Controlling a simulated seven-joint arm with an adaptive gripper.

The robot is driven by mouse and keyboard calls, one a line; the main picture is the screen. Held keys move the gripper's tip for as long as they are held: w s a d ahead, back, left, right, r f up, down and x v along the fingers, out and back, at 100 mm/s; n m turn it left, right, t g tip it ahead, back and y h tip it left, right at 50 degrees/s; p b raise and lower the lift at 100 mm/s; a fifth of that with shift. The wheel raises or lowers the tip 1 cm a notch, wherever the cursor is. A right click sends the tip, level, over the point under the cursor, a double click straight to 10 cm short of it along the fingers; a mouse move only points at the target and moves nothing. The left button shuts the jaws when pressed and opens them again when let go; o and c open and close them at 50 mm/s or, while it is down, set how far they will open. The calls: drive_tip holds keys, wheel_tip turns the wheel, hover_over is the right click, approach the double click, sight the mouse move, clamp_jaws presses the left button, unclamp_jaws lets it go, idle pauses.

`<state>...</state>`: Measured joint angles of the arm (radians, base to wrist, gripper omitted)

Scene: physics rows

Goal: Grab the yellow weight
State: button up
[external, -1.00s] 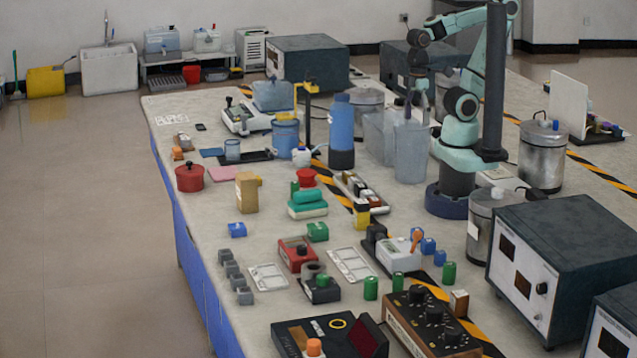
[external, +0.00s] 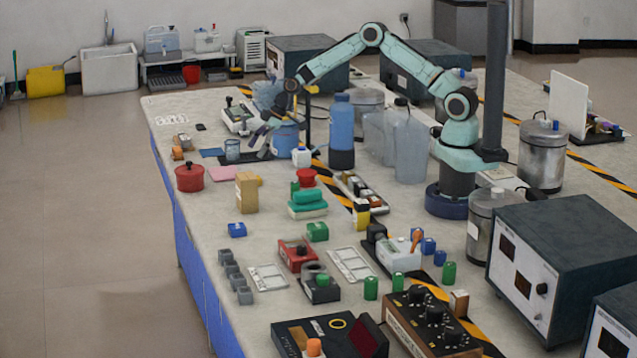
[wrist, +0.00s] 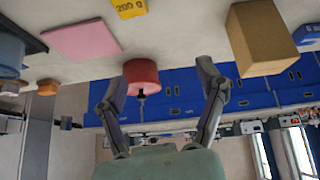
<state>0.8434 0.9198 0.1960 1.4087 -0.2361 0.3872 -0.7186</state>
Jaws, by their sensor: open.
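The yellow weight (wrist: 130,6), marked 200 g, shows at the top edge of the wrist view, partly cut off. In the external view a small yellow piece (external: 259,181), likely the same weight, shows beside the tan block (external: 246,192), which partly hides it. My gripper (external: 262,133) is above the far left part of the table, near the blue cup, and apart from the weight. In the wrist view my gripper (wrist: 163,78) has its fingers spread, with nothing held between them.
The red pot (wrist: 141,76) appears between my fingers in the wrist view, but stands beyond them on the table. A pink mat (external: 232,173), a blue cup (external: 285,138) and a tall blue bottle (external: 341,130) stand nearby. Some bare tabletop lies around the red pot.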

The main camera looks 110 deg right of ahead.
drive_tip(key=shift+m, duration=0.6)
drive_tip(key=s+d+f, duration=0.1)
drive_tip(key=f, duration=0.1)
drive_tip(key=s+d+f, duration=0.1)
drive_tip(key=s, duration=0.1)
drive_tip(key=shift+s+d+f, duration=0.15)
drive_tip(key=shift+d+f, duration=0.15)
drive_tip(key=shift+f, duration=0.1)
drive_tip(key=x, duration=0.6)
drive_tip(key=shift+f, duration=0.2)
clamp_jaws()
